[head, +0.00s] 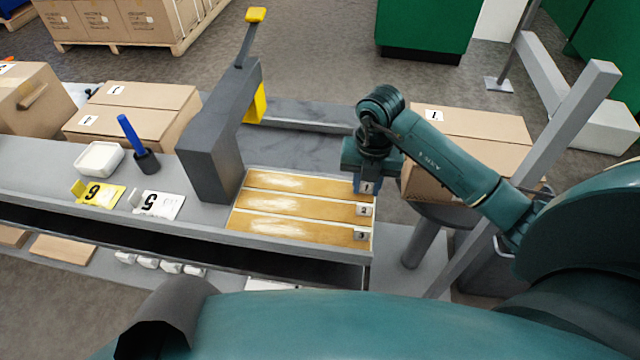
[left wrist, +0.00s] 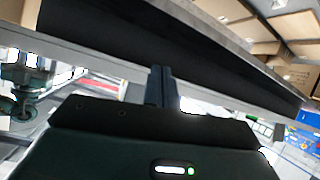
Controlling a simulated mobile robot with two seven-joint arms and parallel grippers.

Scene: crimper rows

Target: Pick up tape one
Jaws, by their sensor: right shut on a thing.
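Tape one (head: 290,183) is the far strip of three golden strips on the grey bench, with a tag marked 1 (head: 366,187) at its right end. My right gripper (head: 364,180) reaches down at that end and is shut on tape one by its tagged end. Its fingertips are small and partly hidden by the wrist. The strip still lies along its row. Tape two (head: 300,205) and tape three (head: 295,228) lie nearer, tagged 2 and 3. My left gripper (left wrist: 162,88) shows only in the left wrist view, its fingers together and empty, close to a dark bench edge.
A grey press (head: 215,150) with a yellow-topped lever stands left of the strips. A blue marker in a cup (head: 147,160), a white dish (head: 99,158) and number cards 5 and 6 sit further left. A carton (head: 470,135) and a grey post (head: 575,130) are at the right.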

